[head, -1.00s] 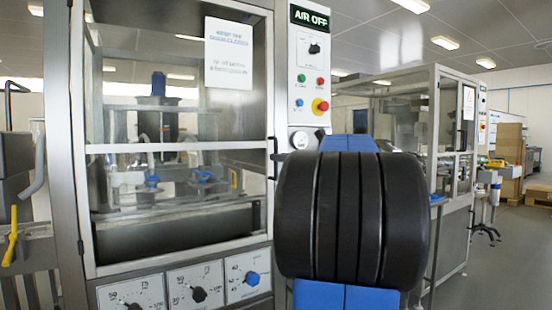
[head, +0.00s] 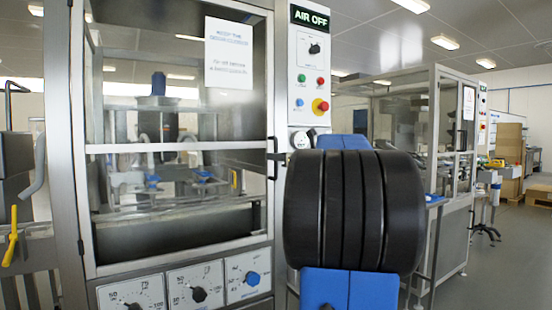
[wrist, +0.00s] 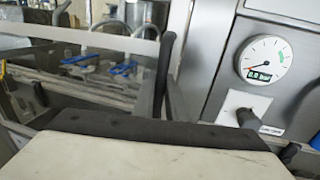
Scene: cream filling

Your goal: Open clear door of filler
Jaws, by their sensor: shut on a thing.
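The filler (head: 65,180) is a steel-framed machine on the left of the head view. Its clear door (head: 180,147) has a pale metal frame and looks shut. A black vertical handle (head: 273,158) is at the door's right edge; in the wrist view the handle (wrist: 164,70) runs down towards my gripper (wrist: 160,128). My gripper shows there as a dark bar with a pale surface. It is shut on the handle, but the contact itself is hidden. In the head view my arm hides the gripper.
A control panel (head: 311,75) with a dial and coloured buttons stands right of the door. A pressure gauge (wrist: 265,58) is close to the right of the gripper. Dial plates (head: 195,285) sit below the door. Another machine (head: 450,170) stands behind, right; grey floor lies beyond.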

